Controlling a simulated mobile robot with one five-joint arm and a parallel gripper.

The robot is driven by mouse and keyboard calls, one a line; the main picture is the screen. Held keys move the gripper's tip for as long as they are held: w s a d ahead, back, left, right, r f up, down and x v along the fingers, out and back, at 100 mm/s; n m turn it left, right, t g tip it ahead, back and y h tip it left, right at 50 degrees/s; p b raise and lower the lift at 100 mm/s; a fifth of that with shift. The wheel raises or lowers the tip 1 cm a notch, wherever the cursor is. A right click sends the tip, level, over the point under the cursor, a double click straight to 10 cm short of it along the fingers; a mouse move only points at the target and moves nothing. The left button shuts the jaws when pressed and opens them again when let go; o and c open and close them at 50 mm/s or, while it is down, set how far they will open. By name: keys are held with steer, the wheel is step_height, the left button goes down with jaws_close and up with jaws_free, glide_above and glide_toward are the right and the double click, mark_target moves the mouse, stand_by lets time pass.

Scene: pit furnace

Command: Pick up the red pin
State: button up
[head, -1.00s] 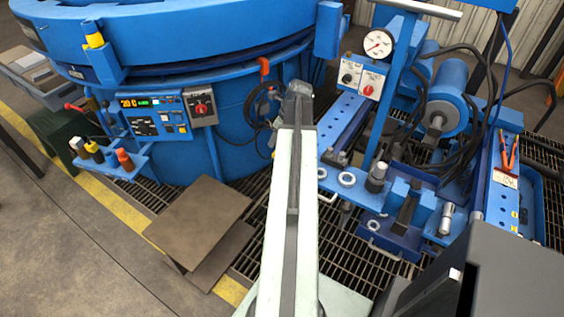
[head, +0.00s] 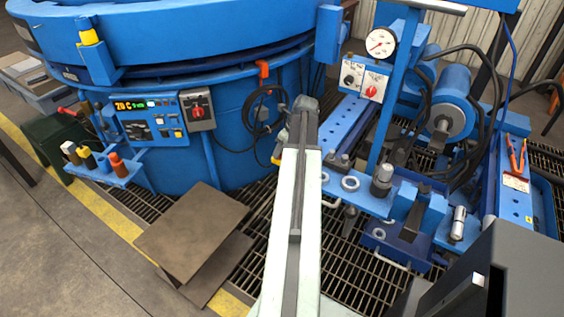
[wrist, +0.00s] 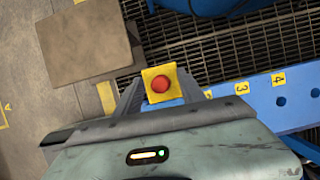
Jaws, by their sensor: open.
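A round red knob (wrist: 159,85) sits on a yellow square plate (wrist: 150,74) in the wrist view. It shows between the two fingers of my gripper (wrist: 160,76), which are apart with nothing held. I cannot tell its distance below the fingertips, or whether it is the red pin. In the head view a small orange-red peg (head: 118,164) stands upright at the right end of a blue shelf (head: 128,177) on the furnace, left of my arm and well apart from it. In that view my fingers are hidden behind the end of my arm.
The round blue furnace (head: 225,150) fills the upper left, with a control panel (head: 155,118). A blue bench with a pressure gauge (head: 381,42) and motor stands at right. A numbered blue bar (wrist: 262,100) is near my gripper.

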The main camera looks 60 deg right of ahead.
steer(key=shift+f, duration=0.15)
jaws_close()
step_height(320, 180, up, 10)
steer(key=p, duration=1)
steer(key=shift+p, duration=0.35)
